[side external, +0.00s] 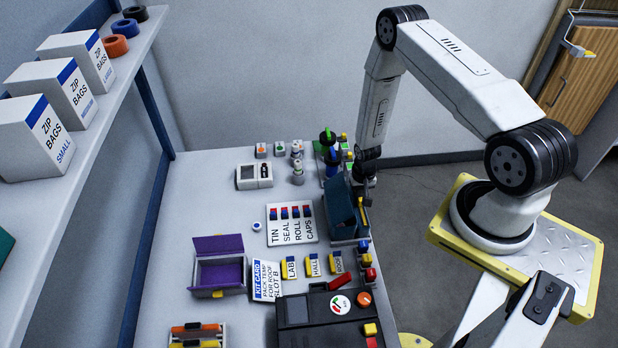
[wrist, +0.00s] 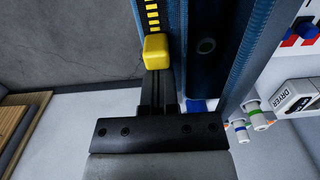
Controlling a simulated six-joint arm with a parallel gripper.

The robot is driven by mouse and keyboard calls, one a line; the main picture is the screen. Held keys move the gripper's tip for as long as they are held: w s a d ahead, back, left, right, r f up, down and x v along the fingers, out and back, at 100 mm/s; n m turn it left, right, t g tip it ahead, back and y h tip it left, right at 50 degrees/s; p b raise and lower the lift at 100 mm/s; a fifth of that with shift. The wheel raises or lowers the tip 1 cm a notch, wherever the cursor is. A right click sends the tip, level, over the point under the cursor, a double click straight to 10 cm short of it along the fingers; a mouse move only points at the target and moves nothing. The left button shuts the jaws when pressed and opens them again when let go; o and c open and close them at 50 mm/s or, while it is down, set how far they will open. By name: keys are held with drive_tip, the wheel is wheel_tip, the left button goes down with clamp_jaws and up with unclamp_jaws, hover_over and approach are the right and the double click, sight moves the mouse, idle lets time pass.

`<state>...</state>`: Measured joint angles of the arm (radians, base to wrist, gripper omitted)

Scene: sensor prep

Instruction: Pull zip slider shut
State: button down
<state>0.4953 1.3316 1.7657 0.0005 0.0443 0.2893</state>
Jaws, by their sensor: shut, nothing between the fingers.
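A dark blue pouch (side external: 340,208) stands upright near the right edge of the table. In the wrist view its blue walls (wrist: 246,50) rise on either side of a dark opening. The yellow zip slider (wrist: 156,50) sits on a black track with yellow teeth (wrist: 153,16), which shows beyond the slider. My gripper (wrist: 158,78) has its two dark fingers close together, with the tips right by the slider's near side. I cannot tell whether they touch it. In the side view my gripper (side external: 364,182) is down at the pouch's upper right edge.
A dark bench device (side external: 325,312) stands at the front. Left of the pouch lie a white labelled caps board (side external: 292,222), a purple open box (side external: 219,266) and a kit card (side external: 266,280). Several bottles stand behind the pouch.

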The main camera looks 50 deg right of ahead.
drive_tip(key=shift+s+a, duration=2.1)
drive_tip(key=shift+w+d, duration=0.35)
wheel_tip(320, 180, up, 7)
idle(1.1)
wheel_tip(320, 180, up, 15)
drive_tip(key=n+t, duration=0.1)
drive_tip(key=n, duration=0.3)
hover_over(362, 214)
drive_tip(key=w+a, duration=0.4)
drive_tip(key=a, duration=0.2)
drive_tip(key=s+a+r+n, duration=0.2)
drive_tip(key=a+r, duration=0.1)
drive_tip(key=r, duration=0.3)
drive_tip(key=s+a+r+n+t, duration=0.1)
drive_tip(key=s+a+r+n, duration=0.1)
drive_tip(key=r, duration=0.4)
drive_tip(key=shift+a+r+n+t, duration=0.3)
drive_tip(key=shift+a+n, duration=0.2)
drive_tip(key=shift+a, duration=0.65)
